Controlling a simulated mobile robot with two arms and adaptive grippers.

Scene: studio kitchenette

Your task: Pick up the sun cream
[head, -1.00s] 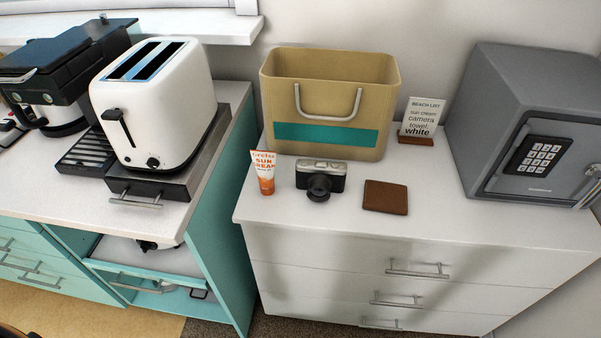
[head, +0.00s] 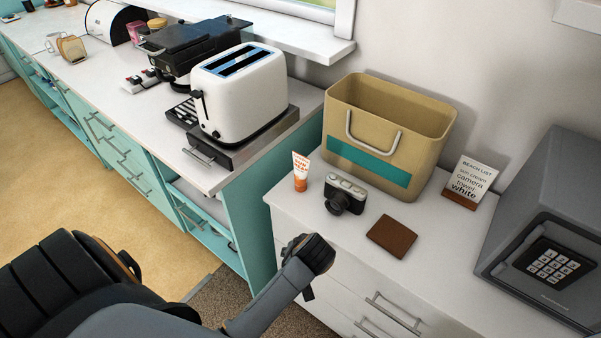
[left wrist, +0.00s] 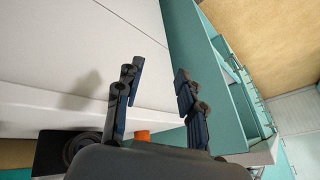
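The sun cream (head: 301,171) is a small white and orange tube standing upright on the white drawer unit, near its left corner, in the head view. In the left wrist view only its orange cap (left wrist: 142,135) shows, low between the fingers; the rest is hidden. My left gripper (head: 311,258) is in front of the drawer unit, apart from the tube and nearer to me. In the left wrist view its two fingers (left wrist: 158,92) are spread with nothing between them. My right gripper is not in view.
A tan basket (head: 420,149) stands behind. A beach list sign (head: 470,182) and a grey safe (head: 550,255) are further right. A toaster (head: 238,91) is on the left counter.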

